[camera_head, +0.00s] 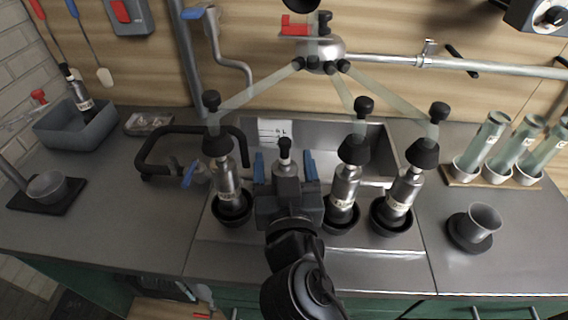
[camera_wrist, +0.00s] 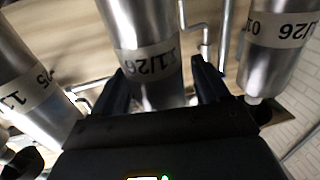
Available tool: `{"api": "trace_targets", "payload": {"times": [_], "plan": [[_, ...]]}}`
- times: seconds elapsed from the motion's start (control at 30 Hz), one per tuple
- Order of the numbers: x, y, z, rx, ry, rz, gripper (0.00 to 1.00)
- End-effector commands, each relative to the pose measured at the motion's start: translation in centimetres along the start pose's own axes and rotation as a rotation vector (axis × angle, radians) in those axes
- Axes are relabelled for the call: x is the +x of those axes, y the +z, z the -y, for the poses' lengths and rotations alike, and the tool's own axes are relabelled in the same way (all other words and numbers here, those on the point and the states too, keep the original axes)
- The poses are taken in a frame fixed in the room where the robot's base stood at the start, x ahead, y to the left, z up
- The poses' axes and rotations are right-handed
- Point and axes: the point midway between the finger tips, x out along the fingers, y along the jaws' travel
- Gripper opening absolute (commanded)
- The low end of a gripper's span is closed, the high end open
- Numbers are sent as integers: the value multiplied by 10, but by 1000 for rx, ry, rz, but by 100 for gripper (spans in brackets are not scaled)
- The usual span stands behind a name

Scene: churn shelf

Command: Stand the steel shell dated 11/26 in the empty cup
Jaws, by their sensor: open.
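Several steel shells with black tops stand in a row: a left one (camera_head: 229,182), one between my fingers (camera_head: 285,168), and two to the right, (camera_head: 345,186) and (camera_head: 404,190). In the wrist view, the central shell (camera_wrist: 146,45) carries an inverted 11/26 label. My gripper (camera_head: 285,166) is open, with blue-marked fingers on either side of the central shell. Its lower end is hidden behind my gripper. A grey cup (camera_head: 485,218) at right on a black round base looks empty.
Black cups hold the neighbouring shells close on both sides. A grey bowl-like cup (camera_head: 47,186) sits on a black pad at left. A grey tub (camera_head: 75,128) holds another shell. Glass tubes stand in a rack (camera_head: 452,178) at right. Translucent hoses hang above the row.

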Motion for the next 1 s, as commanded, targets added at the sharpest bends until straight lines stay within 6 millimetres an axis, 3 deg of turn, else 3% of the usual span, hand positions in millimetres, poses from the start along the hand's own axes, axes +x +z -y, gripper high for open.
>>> {"api": "trace_targets", "payload": {"times": [0.27,0.7,1.0], "plan": [[-2,-2,0,-1,0,0,75],[-88,1,0,-1,-1,1,75],[-118,-2,0,0,0,0,75]]}}
